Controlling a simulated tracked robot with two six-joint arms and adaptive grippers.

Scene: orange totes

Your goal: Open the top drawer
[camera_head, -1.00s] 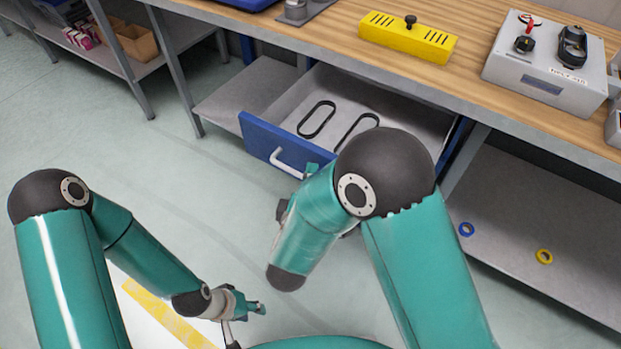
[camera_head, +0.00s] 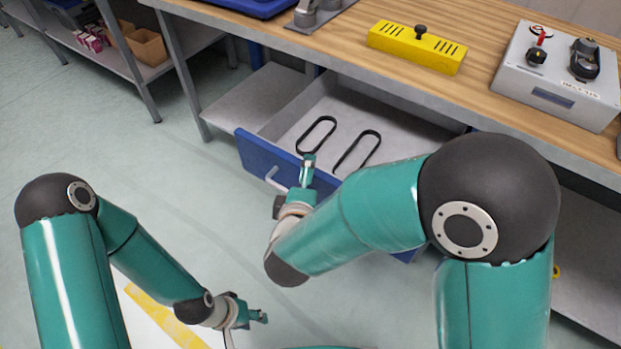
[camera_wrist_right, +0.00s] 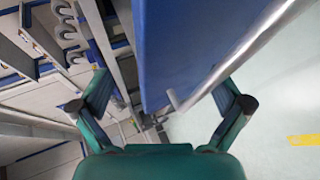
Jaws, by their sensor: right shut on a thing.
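The top drawer, with a blue front (camera_head: 330,180), stands pulled out under the wooden workbench. Its pale inside (camera_head: 345,108) shows two black loops. The drawer's pale bar handle (camera_head: 272,178) shows on the front, just left of my right gripper (camera_head: 307,165). That gripper is at the drawer front, shut on the drawer. In the right wrist view its fingers (camera_wrist_right: 165,105) stand apart on either side of the blue front (camera_wrist_right: 180,45) and the handle bar (camera_wrist_right: 245,55); the exact contact is hard to see. My left gripper (camera_head: 248,322) is open and empty, low over the floor.
The workbench (camera_head: 500,95) holds a yellow slotted box (camera_head: 416,46) and a grey control box (camera_head: 558,78). A shelf at the back left holds cardboard boxes (camera_head: 148,47). The floor (camera_head: 190,180) left of the drawer is clear.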

